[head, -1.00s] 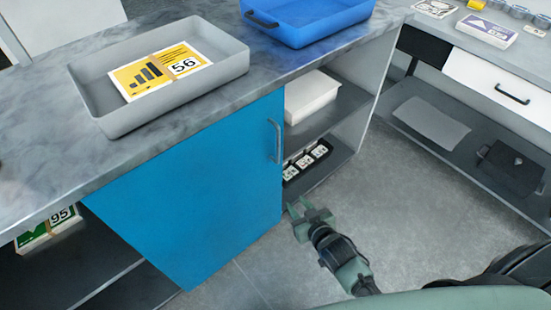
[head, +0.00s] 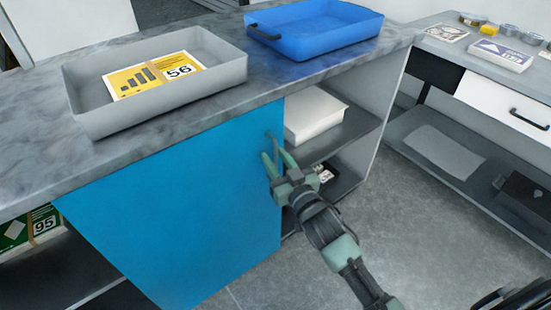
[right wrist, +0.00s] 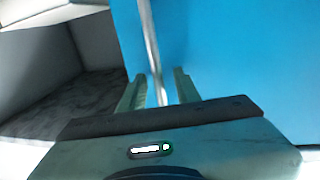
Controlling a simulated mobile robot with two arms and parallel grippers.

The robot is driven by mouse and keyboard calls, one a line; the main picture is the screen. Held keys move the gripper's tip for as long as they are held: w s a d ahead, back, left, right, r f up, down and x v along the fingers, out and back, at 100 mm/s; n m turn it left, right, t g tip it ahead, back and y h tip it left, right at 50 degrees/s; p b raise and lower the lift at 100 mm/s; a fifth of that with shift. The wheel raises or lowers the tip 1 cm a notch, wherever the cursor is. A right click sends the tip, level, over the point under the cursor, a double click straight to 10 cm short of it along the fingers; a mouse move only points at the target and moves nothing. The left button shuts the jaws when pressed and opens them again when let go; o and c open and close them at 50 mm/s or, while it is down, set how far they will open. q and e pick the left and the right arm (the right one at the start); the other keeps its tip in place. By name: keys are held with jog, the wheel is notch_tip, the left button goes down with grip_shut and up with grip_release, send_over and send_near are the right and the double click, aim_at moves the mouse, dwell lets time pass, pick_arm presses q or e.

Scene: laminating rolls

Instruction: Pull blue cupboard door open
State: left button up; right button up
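The blue cupboard door (head: 185,205) is shut under the grey counter, and its blue face also fills much of the right wrist view (right wrist: 235,60). Its upright bar handle shows in the right wrist view (right wrist: 151,45), near the door's edge. My right gripper (head: 272,158) is at the handle, which it mostly hides in the head view. In the right wrist view the two fingers (right wrist: 157,92) are open, one on each side of the handle's lower part, with gaps visible. My left gripper is not in view.
A grey tray (head: 90,122) with a yellow card bundle and a blue tray (head: 318,40) stand on the counter (head: 30,165). Open shelves right of the door hold a white box (head: 312,115). Floor is clear in front.

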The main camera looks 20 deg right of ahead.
jog(key=shift+w, duration=0.1)
grip_shut()
dwell(1.4)
